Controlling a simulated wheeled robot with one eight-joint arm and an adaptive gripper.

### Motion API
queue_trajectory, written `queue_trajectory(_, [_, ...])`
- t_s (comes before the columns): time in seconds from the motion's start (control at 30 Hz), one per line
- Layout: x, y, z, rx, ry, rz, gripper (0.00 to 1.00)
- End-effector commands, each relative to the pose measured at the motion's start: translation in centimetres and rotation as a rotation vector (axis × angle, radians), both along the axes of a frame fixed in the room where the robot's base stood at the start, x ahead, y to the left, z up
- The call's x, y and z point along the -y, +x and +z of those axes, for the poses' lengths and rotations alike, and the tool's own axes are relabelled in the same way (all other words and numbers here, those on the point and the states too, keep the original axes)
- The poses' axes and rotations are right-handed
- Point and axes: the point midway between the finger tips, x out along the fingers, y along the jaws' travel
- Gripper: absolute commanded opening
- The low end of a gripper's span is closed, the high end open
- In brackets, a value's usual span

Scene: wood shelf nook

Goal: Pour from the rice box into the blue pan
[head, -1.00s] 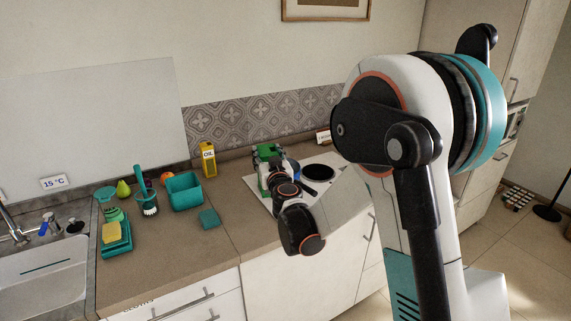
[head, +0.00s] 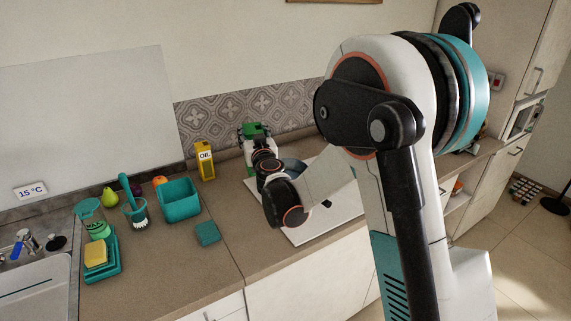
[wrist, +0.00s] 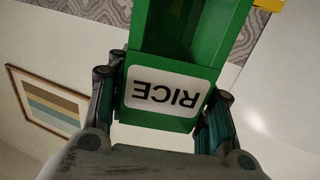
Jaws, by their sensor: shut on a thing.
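The green rice box (wrist: 190,45) has a white label reading RICE, upside down in the wrist view. My gripper (wrist: 165,95) is shut on it, with a finger on each side. In the head view the box (head: 255,130) is held above the back of the counter, partly hidden by my gripper (head: 258,148). Its open side faces the top of the wrist view; its contents cannot be made out. A dark blue rounded shape, which looks like the blue pan (head: 294,167), shows just right of my gripper, over the white hob (head: 318,222). My wrist hides much of it.
A yellow oil carton (head: 205,160) stands left of the rice box. The front middle counter is clear.

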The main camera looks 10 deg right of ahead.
Motion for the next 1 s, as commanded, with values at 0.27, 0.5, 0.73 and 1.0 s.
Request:
queue_trajectory(0.27, [0.4, 0.0, -0.3, -0.002, 0.047, -0.001, 0.06])
queue_trajectory(0.5, [1.4, 0.1, -1.1, -0.008, 0.157, -0.001, 0.06])
queue_trajectory(0.73, [2.4, 0.1, -2.1, -0.015, 0.272, -0.001, 0.06])
queue_trajectory(1.0, [3.5, 0.2, -2.9, -0.022, 0.406, 0.0, 0.06])
